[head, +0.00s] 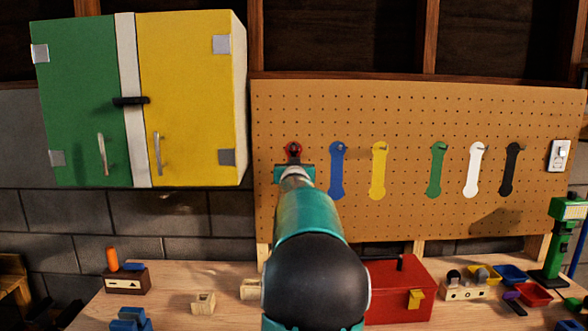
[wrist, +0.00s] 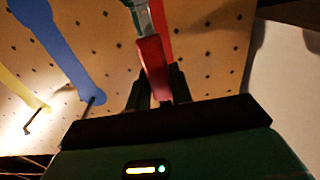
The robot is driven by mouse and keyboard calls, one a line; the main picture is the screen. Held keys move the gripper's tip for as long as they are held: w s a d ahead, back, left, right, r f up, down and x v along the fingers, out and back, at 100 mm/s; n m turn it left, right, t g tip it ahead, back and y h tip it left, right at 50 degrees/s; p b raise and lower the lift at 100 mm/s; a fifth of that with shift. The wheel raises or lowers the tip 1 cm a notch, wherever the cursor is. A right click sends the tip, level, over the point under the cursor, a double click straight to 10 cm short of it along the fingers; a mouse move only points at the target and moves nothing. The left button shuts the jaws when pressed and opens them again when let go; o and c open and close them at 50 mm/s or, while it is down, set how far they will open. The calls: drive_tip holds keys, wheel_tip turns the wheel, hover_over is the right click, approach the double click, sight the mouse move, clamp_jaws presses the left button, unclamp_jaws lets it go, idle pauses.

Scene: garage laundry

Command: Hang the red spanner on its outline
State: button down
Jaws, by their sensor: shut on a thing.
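The red spanner (wrist: 152,68) has a red grip and a grey metal shank, and it is between my gripper's dark fingers (wrist: 158,88) in the wrist view. A red outline (wrist: 162,30) shows on the pegboard just behind it; whether they touch I cannot tell. In the head view my gripper (head: 294,167) is at the left part of the pegboard (head: 410,110), left of the blue shape. A red rounded end (head: 293,148) with a dark middle shows just above it. My arm hides what lies below. Whether the spanner is on a peg I cannot tell.
Blue (head: 337,170), yellow (head: 379,170), green (head: 437,170), white (head: 474,170) and black (head: 510,170) shapes hang in a row with pegs. A green and yellow cabinet (head: 185,90) is at the left. Below, the workbench holds a red toolbox (head: 400,290) and small bins (head: 510,274).

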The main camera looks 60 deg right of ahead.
drive_tip(key=shift+w+d+f, duration=0.3)
drive_tip(key=shift+d, duration=0.3)
drive_tip(key=shift+w+d+f, duration=0.3)
drive_tip(key=shift+d, duration=0.3)
drive_tip(key=c, duration=1.2)
unclamp_jaws()
drive_tip(key=shift+f, duration=0.1)
drive_tip(key=shift+o, duration=0.2)
drive_tip(key=v, duration=1.3)
drive_tip(key=shift+s+a, duration=0.2)
drive_tip(key=shift+a, duration=0.1)
